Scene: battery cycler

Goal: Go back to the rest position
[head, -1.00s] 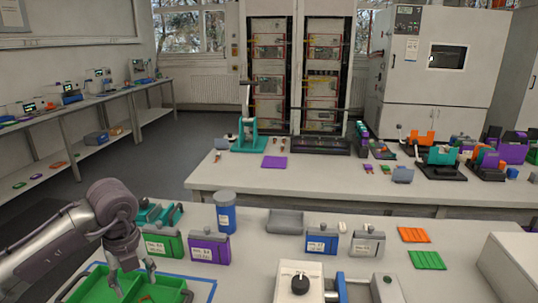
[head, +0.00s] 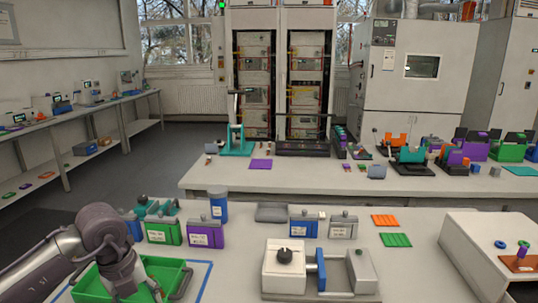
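My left arm comes in from the lower left. Its gripper (head: 138,292) points down over the green tray (head: 172,272) on the near bench. The fingers are largely cut off by the bottom edge of the picture, so I cannot tell whether they are open or shut or hold anything. My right arm and gripper are not in view.
Behind the tray stand a green box (head: 162,231), a purple box (head: 206,233) and a blue canister (head: 218,206). A white device with a black knob (head: 284,257) stands right of the tray. A white housing (head: 480,245) stands at the right.

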